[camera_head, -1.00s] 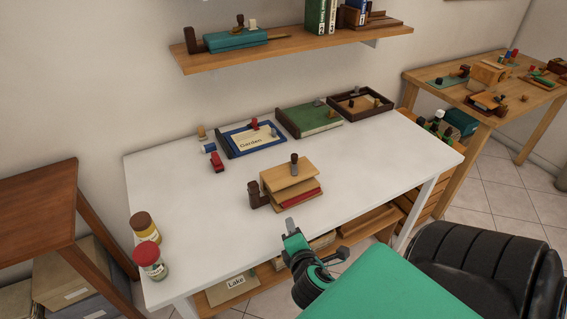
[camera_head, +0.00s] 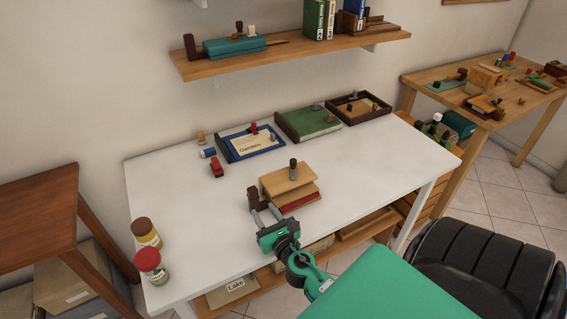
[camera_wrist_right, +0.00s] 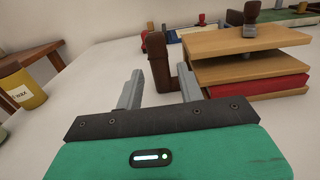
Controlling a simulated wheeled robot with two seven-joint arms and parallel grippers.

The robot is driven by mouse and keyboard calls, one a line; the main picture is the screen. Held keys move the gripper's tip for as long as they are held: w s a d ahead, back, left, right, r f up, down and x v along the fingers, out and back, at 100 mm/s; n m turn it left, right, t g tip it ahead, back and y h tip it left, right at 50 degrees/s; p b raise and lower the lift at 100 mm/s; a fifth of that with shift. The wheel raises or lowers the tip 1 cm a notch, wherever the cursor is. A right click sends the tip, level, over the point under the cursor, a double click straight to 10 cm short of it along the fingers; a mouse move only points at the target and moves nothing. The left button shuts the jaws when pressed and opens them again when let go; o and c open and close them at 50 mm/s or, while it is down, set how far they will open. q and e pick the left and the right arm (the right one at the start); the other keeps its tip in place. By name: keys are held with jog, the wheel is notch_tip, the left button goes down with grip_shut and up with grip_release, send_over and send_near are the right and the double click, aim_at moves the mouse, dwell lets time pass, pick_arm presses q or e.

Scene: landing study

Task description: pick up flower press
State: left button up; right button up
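The flower press (camera_head: 289,180) stands on the white table, with light wooden boards, a red layer between them, a dark knob on top and a dark brown upright handle on its left side. It also shows in the right wrist view (camera_wrist_right: 245,42), with its brown handle (camera_wrist_right: 157,62) just beyond the fingers. My right gripper (camera_head: 266,212) is open and empty, in front of the handle and apart from the boards. In the right wrist view its two grey fingers (camera_wrist_right: 159,86) are spread, pointing toward the handle. My left gripper is not in view.
Two jars (camera_head: 150,262) stand at the table's front left. A small red object (camera_head: 217,170) lies behind the press. A black chair (camera_head: 487,262) stands at right.

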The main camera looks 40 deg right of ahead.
aim_at(255, 200)
jog(key=shift+f+p+x, duration=0.15)
jog(key=shift+f+x, duration=0.05)
jog(key=shift+x, duration=1.8)
jog(key=shift+f+p+x, duration=0.15)
jog(key=shift+x, duration=1.8)
jog(key=shift+a, duration=0.15)
grip_shut()
